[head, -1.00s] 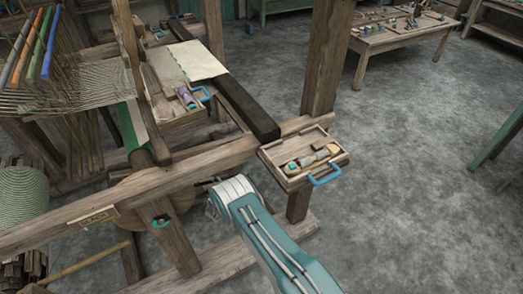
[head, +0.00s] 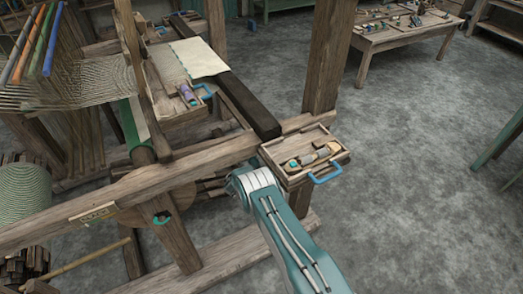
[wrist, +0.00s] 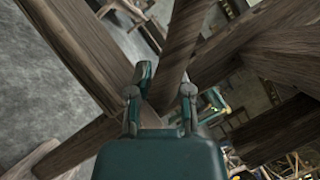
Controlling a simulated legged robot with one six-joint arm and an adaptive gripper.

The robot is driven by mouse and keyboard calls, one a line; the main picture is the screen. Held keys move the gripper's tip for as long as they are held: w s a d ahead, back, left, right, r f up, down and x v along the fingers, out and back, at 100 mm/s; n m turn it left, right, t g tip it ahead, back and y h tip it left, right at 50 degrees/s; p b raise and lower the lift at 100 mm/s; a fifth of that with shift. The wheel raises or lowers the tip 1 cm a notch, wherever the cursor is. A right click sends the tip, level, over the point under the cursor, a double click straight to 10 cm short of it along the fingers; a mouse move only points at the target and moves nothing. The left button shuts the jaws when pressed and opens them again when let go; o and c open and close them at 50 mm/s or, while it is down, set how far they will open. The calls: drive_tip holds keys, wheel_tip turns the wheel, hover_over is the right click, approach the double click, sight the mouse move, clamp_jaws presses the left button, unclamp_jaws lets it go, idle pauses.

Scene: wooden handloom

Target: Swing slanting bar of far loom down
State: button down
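In the head view, a wooden bar (head: 133,62) of the loom slants down from the top edge to the near side beam; I cannot tell for sure that it is the task's bar. In the wrist view, a dark wooden bar (wrist: 180,45) runs down toward the gap between the fingertips of my gripper (wrist: 164,88). The fingers are apart, one on each side of the bar's lower end. Whether they touch it cannot be told. In the head view my arm reaches to the near side beam, and my fingers are hidden there.
The loom's side beam (head: 130,190) and upright post (head: 326,60) stand close to my arm. A small tray (head: 328,160) with tools and a blue handle is right beside it. Open floor (head: 420,170) lies to the right. A table (head: 400,38) stands at the back.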

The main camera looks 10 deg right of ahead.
drive_tip(key=shift+d, duration=0.1)
drive_tip(key=f, duration=0.2)
drive_tip(key=f+n+t, duration=0.1)
drive_tip(key=shift+w+d+h, duration=0.15)
drive_tip(key=shift+d+h, duration=0.15)
idle(0.4)
drive_tip(key=c, duration=0.6)
unclamp_jaws()
drive_tip(key=shift+f, duration=0.15)
drive_tip(key=shift+c, duration=0.2)
drive_tip(key=v, duration=1.2)
drive_tip(key=shift+f, duration=0.1)
